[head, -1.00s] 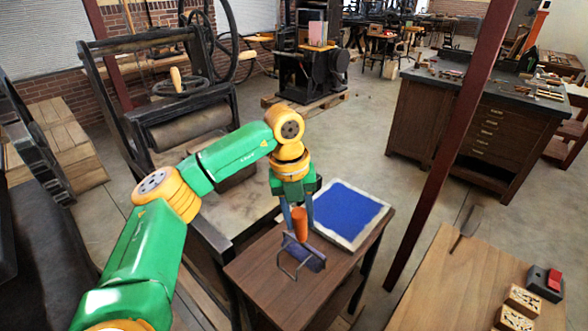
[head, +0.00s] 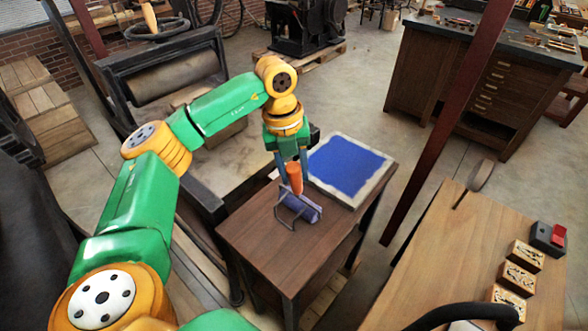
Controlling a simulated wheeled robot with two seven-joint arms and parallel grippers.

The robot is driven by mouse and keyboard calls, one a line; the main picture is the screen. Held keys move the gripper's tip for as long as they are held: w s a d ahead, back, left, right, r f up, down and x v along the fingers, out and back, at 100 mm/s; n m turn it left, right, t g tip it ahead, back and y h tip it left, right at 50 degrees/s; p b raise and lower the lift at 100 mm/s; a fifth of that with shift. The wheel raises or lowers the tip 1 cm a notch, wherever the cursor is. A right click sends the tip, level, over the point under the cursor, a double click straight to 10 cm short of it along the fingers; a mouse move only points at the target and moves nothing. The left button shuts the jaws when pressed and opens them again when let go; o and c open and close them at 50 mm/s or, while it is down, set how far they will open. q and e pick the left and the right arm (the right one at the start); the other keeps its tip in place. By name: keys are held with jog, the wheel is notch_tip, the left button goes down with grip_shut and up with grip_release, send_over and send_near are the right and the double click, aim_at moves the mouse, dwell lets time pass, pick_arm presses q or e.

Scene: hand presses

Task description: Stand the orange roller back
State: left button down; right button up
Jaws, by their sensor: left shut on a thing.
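The orange roller has an upright, slightly tilted orange handle (head: 294,179), a thin metal frame and a dark blue-purple cylinder (head: 306,208). It is over the small brown wooden table, close to its top; I cannot tell whether it touches. My left gripper (head: 292,165) points down from above and is shut on the orange handle, its fingers hiding the top of it. A blue slab with a pale rim (head: 312,174) lies behind and to the right, on the same table (head: 283,248). My right gripper is not in view.
A dark red post (head: 445,130) rises right of the small table. A wooden worktop (head: 420,270) at right holds carved blocks (head: 518,278) and a black-and-red item (head: 550,238). The small table's front is clear.

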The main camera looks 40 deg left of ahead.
pick_arm(q)
jog(key=shift+s+d, duration=0.1)
jog(key=shift+s, duration=0.1)
jog(key=shift+c, duration=2)
grip_release()
jog(key=shift+w, duration=0.15)
jog(key=o, duration=0.4)
jog(key=r+p, duration=0.2)
jog(key=r, duration=0.1)
jog(key=r+p, duration=0.3)
jog(key=a+r+p, duration=0.1)
jog(key=r+p, duration=0.2)
jog(key=shift+s, duration=0.35)
jog(key=shift+a+f, duration=0.1)
jog(key=shift+f, duration=0.1)
